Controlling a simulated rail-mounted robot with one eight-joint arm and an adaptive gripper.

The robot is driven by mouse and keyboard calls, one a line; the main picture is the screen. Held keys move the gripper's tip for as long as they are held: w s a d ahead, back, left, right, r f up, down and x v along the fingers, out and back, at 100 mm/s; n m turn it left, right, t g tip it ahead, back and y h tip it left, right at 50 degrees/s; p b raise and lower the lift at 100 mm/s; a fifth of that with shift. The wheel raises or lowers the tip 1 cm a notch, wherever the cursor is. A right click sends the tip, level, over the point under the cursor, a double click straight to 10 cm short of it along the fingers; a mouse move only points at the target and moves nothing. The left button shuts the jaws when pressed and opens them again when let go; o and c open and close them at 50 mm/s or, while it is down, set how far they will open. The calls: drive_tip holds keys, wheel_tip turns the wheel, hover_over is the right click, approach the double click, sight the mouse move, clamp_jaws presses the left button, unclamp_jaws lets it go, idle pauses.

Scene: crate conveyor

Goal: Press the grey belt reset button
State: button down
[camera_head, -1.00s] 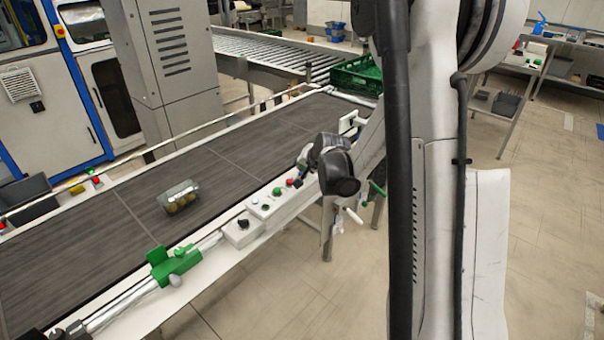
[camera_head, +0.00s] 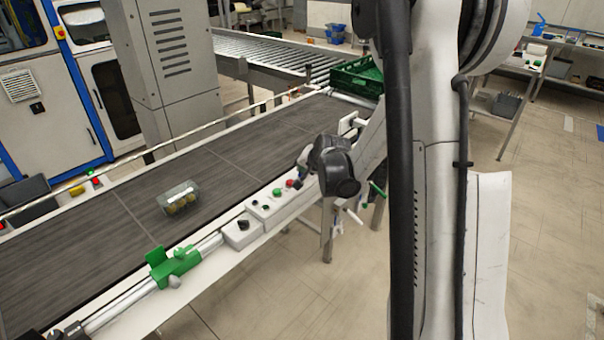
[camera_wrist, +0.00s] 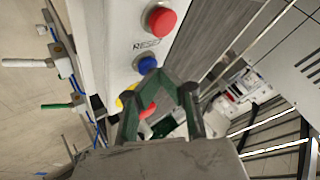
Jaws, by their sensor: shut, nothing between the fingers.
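A white control panel (camera_head: 287,206) runs along the near side of the belt, with a green button (camera_head: 277,192), a red button (camera_head: 290,183) and a dark knob. The wrist view shows a red button (camera_wrist: 162,21), a printed RESET label (camera_wrist: 147,45) and a blue button (camera_wrist: 147,65) on a white panel. I cannot single out a grey button. My gripper (camera_wrist: 160,76) is shut and empty, its greenish fingers converging beside the blue button; contact cannot be told. A yellow and a red part show partly behind the fingers. In the head view my dark wrist hides most of the gripper.
A clear box of round items (camera_head: 179,198) lies on the dark belt (camera_head: 90,237). A green clamp (camera_head: 173,266) sits on the near rail. A green crate (camera_head: 357,76) stands at the belt's far end. White and green levers (camera_wrist: 25,63) stick out beside the panel.

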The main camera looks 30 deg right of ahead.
drive_tip(key=shift+r+p, duration=0.3)
drive_tip(key=shift+r, duration=0.45)
drive_tip(key=shift+r+p, duration=1.25)
drive_tip(key=shift+r, duration=1.25)
